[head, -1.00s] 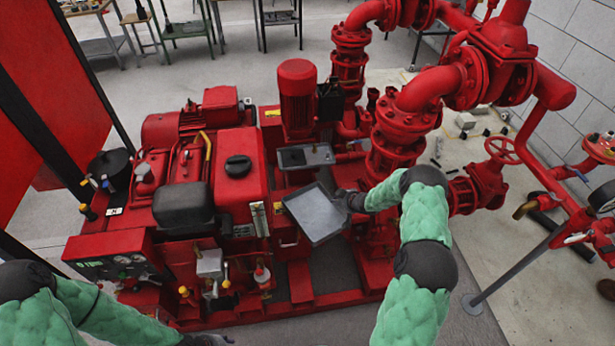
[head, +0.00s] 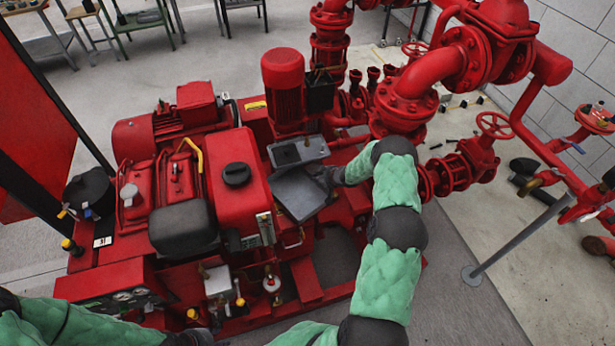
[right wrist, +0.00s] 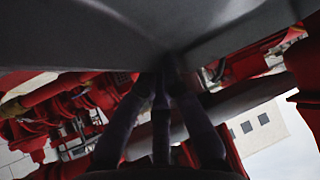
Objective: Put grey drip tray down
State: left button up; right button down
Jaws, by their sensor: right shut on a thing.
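The grey drip tray (head: 298,194) is a shallow rectangular tray, held tilted between the red engine cover and the red pump pipes. My right gripper (head: 326,177) is shut on its right edge. In the right wrist view the tray (right wrist: 150,30) fills the top as a dark grey surface, with my gripper fingers (right wrist: 163,95) up against it. The tray's far edge lies close below a second grey tray-like plate (head: 314,148); I cannot tell whether they touch. My left gripper (head: 192,338) is only partly in view at the bottom edge, its fingers unclear.
A red engine cover with a black cap (head: 237,174) stands left of the tray. A red vertical motor (head: 283,85) rises behind, and thick red pipes (head: 408,100) stand to the right. A dark open gap (head: 335,255) shows in the red base below the tray.

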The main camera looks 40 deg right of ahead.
jog(key=shift+s+a+f, duration=0.15)
jog(key=shift+s+f, duration=0.05)
jog(key=shift+s+r, duration=0.1)
jog(key=shift+r, duration=0.1)
jog(key=shift+f, duration=0.1)
pick_arm(q)
jog(key=shift+s+a+f, duration=0.2)
jog(key=shift+s, duration=0.05)
pick_arm(e)
jog(key=shift+f, duration=0.15)
jog(key=c, duration=1.4)
grip_release()
